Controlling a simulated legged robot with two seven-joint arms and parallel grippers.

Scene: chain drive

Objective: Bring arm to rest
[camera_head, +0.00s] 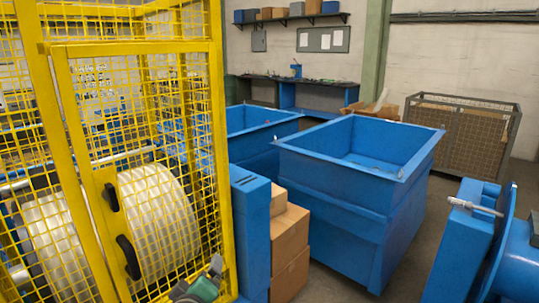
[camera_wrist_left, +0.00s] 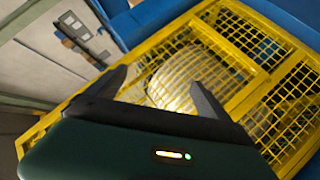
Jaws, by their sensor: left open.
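My left gripper (camera_head: 214,267) shows only in part at the bottom of the head view, a dark green body with grey tips in front of the yellow mesh cage (camera_head: 62,120). In the left wrist view its two dark fingers (camera_wrist_left: 160,92) are spread apart, with nothing between them but the view of the cage mesh (camera_wrist_left: 250,40) and a pale round drum behind it. The gripper appears empty. My right gripper is in neither view.
The cage door has black handles (camera_head: 128,257); a white drum (camera_head: 160,215) is behind it. Cardboard boxes (camera_head: 290,240) and blue bins (camera_head: 345,190) stand right of the cage. Blue machinery (camera_head: 465,245) is at the right edge. A mesh crate (camera_head: 460,130) stands behind.

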